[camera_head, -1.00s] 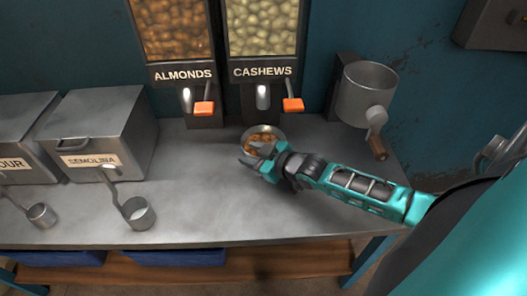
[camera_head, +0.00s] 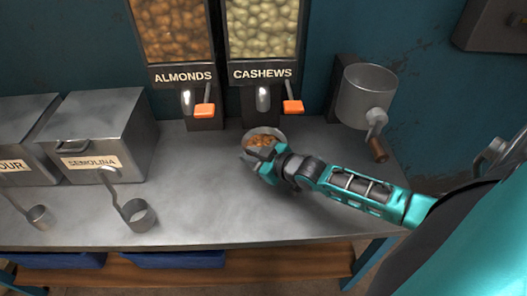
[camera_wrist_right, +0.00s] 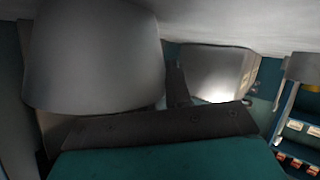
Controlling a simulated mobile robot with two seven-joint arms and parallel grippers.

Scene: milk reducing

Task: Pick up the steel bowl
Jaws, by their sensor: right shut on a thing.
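The steel bowl (camera_head: 263,131) is on the counter in front of the cashew dispenser in the head view, with brown nuts in it. My right gripper (camera_head: 257,158) is at the bowl's near side, shut on its wall. The gripper hides part of the near rim. In the right wrist view a large, smooth grey surface, probably the bowl's outside (camera_wrist_right: 95,55), fills the left half close to the camera. I cannot tell whether the bowl touches the counter. My left gripper is not in view.
The almond dispenser (camera_head: 172,35) and cashew dispenser (camera_head: 262,35) stand behind the bowl. A metal grinder (camera_head: 366,95) with a wooden handle is at the right. The semolina bin (camera_head: 105,130) and a scoop (camera_head: 138,214) are at the left. The counter's front middle (camera_head: 225,205) is clear.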

